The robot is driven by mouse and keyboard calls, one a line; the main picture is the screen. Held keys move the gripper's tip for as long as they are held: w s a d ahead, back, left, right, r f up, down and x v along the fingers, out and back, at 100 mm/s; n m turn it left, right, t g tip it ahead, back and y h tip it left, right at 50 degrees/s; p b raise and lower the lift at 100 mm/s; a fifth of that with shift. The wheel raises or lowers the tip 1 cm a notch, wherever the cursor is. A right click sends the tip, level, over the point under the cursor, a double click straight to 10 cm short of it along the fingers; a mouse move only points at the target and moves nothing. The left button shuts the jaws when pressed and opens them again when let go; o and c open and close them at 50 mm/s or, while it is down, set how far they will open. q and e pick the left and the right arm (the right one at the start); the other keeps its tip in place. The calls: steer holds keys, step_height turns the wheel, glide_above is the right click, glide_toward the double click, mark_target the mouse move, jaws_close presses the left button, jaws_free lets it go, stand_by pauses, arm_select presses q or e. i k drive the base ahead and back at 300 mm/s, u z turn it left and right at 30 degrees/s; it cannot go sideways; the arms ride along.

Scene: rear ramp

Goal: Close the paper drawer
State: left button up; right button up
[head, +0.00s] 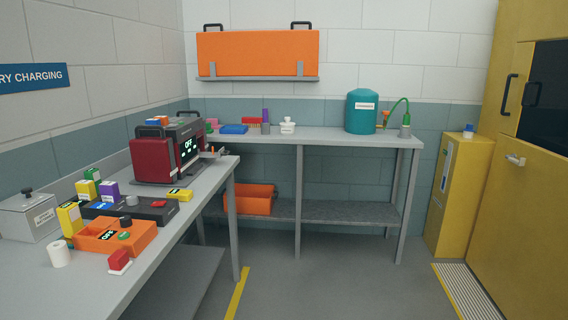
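No drawer labelled as a paper drawer can be made out. A dark red and black machine (153,160) with a handle on top and an "OFF" display stands at the far end of the left bench; I cannot tell whether it has a drawer or whether one is open. An open-topped orange bin (250,203) sits on the lower shelf under the back bench. A yellow cabinet (510,205) with a pale handle (515,160) on its lower front stands at the right; that front looks shut. Neither of my grippers is in view.
The left bench (195,205) carries an orange OFF box (95,237), a grey lidded box (28,218) and several small packs. The back bench (325,136) holds a teal tank (361,112). A floor grate (467,290) lies at the right. The middle floor is clear.

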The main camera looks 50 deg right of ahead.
mark_target(221, 151)
steer(key=z, duration=0.3)
steer(key=k, duration=0.55)
steer(key=u, duration=0.3)
steer(key=i, duration=0.9)
steer(key=z, duration=0.9)
steer(key=i, duration=0.55)
steer(key=z, duration=0.95)
steer(key=k, duration=0.5)
steer(key=z, duration=0.55)
steer(key=i, duration=2.15)
steer(key=u, duration=0.55)
